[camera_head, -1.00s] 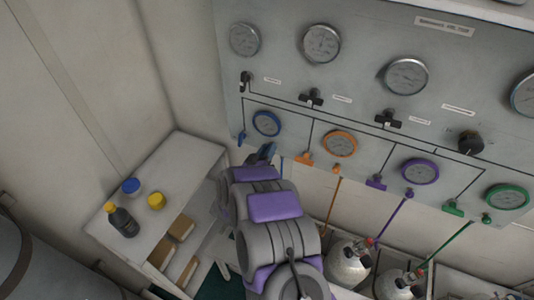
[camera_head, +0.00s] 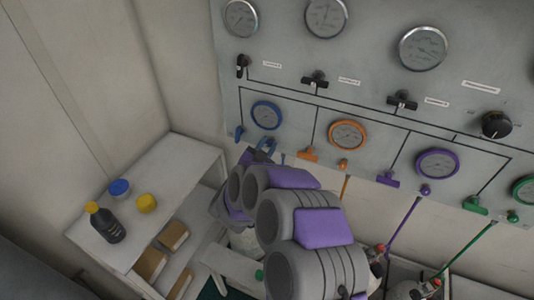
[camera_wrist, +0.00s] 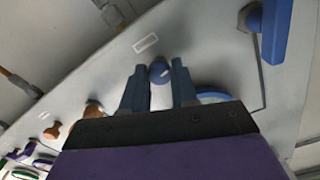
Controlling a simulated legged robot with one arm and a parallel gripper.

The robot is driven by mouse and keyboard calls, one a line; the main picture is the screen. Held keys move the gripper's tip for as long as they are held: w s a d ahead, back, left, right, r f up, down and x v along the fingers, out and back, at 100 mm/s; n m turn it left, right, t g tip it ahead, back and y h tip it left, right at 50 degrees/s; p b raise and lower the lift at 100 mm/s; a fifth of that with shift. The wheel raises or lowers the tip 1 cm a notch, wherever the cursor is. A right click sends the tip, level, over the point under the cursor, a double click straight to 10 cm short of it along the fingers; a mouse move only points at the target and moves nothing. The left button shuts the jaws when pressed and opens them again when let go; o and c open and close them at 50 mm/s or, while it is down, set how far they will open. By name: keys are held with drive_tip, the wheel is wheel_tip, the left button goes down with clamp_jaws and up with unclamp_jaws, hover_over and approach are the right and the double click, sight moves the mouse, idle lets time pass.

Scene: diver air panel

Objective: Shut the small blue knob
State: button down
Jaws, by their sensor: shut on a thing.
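In the wrist view, the small blue knob (camera_wrist: 159,73) is round with a pale mark on its face. It sits between the two blue fingers of my gripper (camera_wrist: 158,68), which is shut on it. In the head view, my gripper (camera_head: 267,144) is at the panel (camera_head: 290,92), just below the blue-ringed gauge (camera_head: 266,115). The small knob is hidden there by my fingers. A larger blue lever handle (camera_head: 239,133) is to the left of the gauge; it also shows large at the upper right of the wrist view (camera_wrist: 276,28).
An orange handle (camera_head: 308,155) and small orange knob (camera_head: 343,164) are right of my gripper, with purple and green sets beyond. Black valves and pressure gauges are above. A shelf (camera_head: 150,240) with a dark bottle (camera_head: 108,224) stands at left. Gas cylinders are below right.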

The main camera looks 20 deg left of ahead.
drive_tip(key=m+b, duration=0.2)
drive_tip(key=m, duration=0.1)
drive_tip(key=m+b, duration=0.5)
drive_tip(key=m, duration=0.1)
drive_tip(key=shift+s+f+b, duration=0.1)
drive_tip(key=shift+f+b, duration=0.3)
drive_tip(key=m, duration=0.5)
drive_tip(key=shift+m+b, duration=0.3)
drive_tip(key=shift+b, duration=0.05)
drive_tip(key=m, duration=0.5)
drive_tip(key=shift+f+m, duration=0.1)
drive_tip(key=shift+m, duration=0.3)
drive_tip(key=c, duration=1.2)
unclamp_jaws()
drive_tip(key=o, duration=0.3)
drive_tip(key=shift+o, duration=0.2)
drive_tip(key=shift+r, duration=0.2)
